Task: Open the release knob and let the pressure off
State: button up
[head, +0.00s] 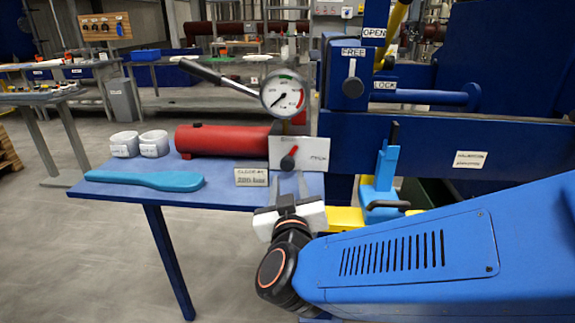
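The plate's lettering is too small to read surely. Above it stands a round pressure gauge (284,93) with green and red zones; its needle points to the lower left. My gripper (289,180) is below the knob, its two grey fingers apart and pointing up towards it. Nothing shows between them. I cannot tell whether a fingertip touches the plate.
The blue bench (110,189) carries a teal paddle (146,180), two white cups (139,144) and a sign (251,177) reading 280 bar. A pump lever (202,72) reaches up left. At right stand the blue press frame (425,135) and a FREE/LOCK lever (351,80).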

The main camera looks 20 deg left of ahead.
aim_at(288, 167)
jog(key=x, duration=0.8)
jog(key=shift+w+a, duration=0.1)
jog(key=shift+w, duration=0.2)
jog(key=c, duration=0.7)
